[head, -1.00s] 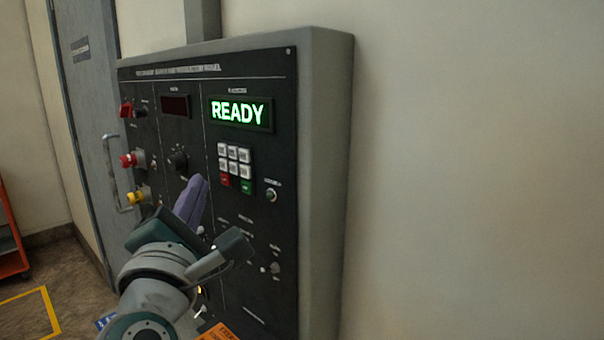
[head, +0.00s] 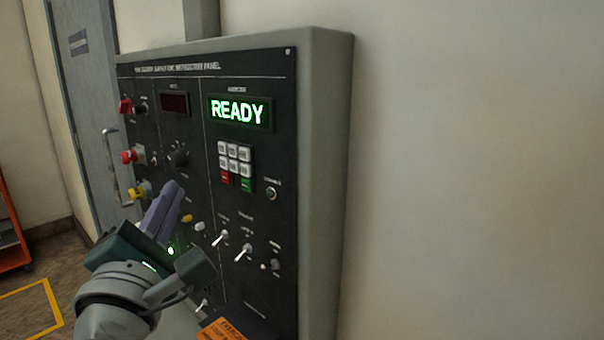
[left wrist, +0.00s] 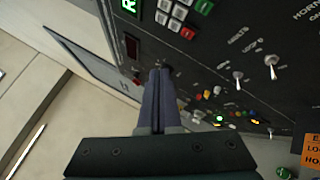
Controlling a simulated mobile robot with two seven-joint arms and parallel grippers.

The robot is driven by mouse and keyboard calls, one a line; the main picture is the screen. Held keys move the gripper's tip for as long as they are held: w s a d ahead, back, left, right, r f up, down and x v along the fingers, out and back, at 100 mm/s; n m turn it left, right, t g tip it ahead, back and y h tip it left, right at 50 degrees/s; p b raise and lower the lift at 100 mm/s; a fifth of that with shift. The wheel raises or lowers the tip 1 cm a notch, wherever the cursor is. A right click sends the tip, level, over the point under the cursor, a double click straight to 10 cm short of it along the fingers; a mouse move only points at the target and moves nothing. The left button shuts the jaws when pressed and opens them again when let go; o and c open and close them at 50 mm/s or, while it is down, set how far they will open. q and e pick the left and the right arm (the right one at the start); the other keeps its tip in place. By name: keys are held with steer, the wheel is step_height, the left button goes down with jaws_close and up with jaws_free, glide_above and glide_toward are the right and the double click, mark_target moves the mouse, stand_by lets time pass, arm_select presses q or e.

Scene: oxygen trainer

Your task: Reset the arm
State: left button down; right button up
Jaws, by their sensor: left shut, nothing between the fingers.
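My left gripper (head: 170,198) is in front of the lower left part of a black control panel (head: 285,160). Its purple fingers are shut with nothing between them. In the left wrist view the fingers (left wrist: 160,76) point at the panel face, and I cannot tell whether they touch it. The panel display (head: 238,112) reads READY in green. Below it is a keypad (head: 235,160) with white, red and green keys. Toggle switches (head: 243,251) sit lower right, and also show in the left wrist view (left wrist: 238,78). My right gripper is not in view.
Red (head: 129,157) and yellow (head: 137,193) knobs stick out at the panel's left edge. A black rotary knob (head: 178,155) is above my fingers. A grey door with a handle (head: 109,165) stands left. The wall on the right is bare.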

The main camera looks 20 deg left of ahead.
arm_select(q)
steer(key=s+d+f+m+g+h, duration=0.35)
steer(key=d+m+h, duration=0.3)
steer(key=m, duration=0.45)
steer(key=s+d+f+m+g+h, duration=0.3)
steer(key=s+d+f+m+h, duration=0.15)
steer(key=d+m, duration=0.4)
steer(key=s+a+f+m+g+y, duration=0.25)
steer(key=s+m+g, duration=0.3)
steer(key=s, duration=0.35)
steer(key=s+a+f+m+g+y, duration=0.1)
steer(key=s+a+f+m+g, duration=0.2)
steer(key=s+m, duration=0.4)
step_height(320, 180, up, 29)
steer(key=n+p, duration=0.1)
steer(key=p, duration=2.7)
steer(key=shift+s, duration=0.35)
steer(key=shift+h, duration=0.25)
